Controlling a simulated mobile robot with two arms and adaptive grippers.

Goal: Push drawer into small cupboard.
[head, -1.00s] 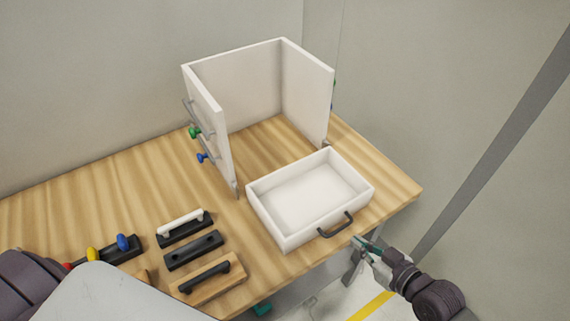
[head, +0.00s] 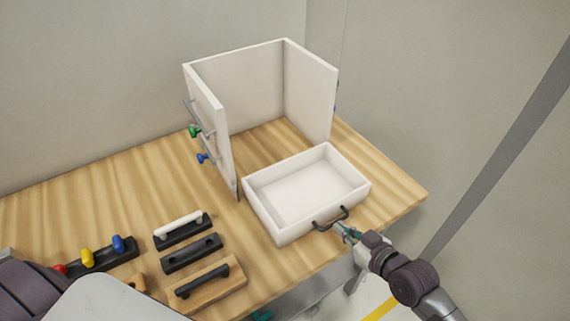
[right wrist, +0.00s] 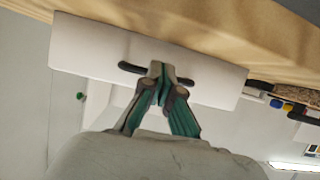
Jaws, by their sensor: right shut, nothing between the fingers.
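The small cupboard (head: 312,98) is white and stands on the table with an open top and front. The white drawer (head: 306,190) lies on the table right at the cupboard's open front, almost all of it outside. Its dark handle (head: 331,219) faces my right gripper (head: 344,230). My right gripper is shut and empty, its tips at the middle of the handle. In the right wrist view the closed fingers (right wrist: 161,70) cover part of the handle (right wrist: 129,67) on the drawer front (right wrist: 90,50). A teal tip, apparently my left gripper (head: 262,316), barely shows below the table edge.
Sample handles (head: 191,253) on blocks and a dark block with colored knobs (head: 104,255) lie on the wooden table (head: 90,195) at front left. Handles and knobs stick out of the cupboard's left side. Bare table lies right of the drawer.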

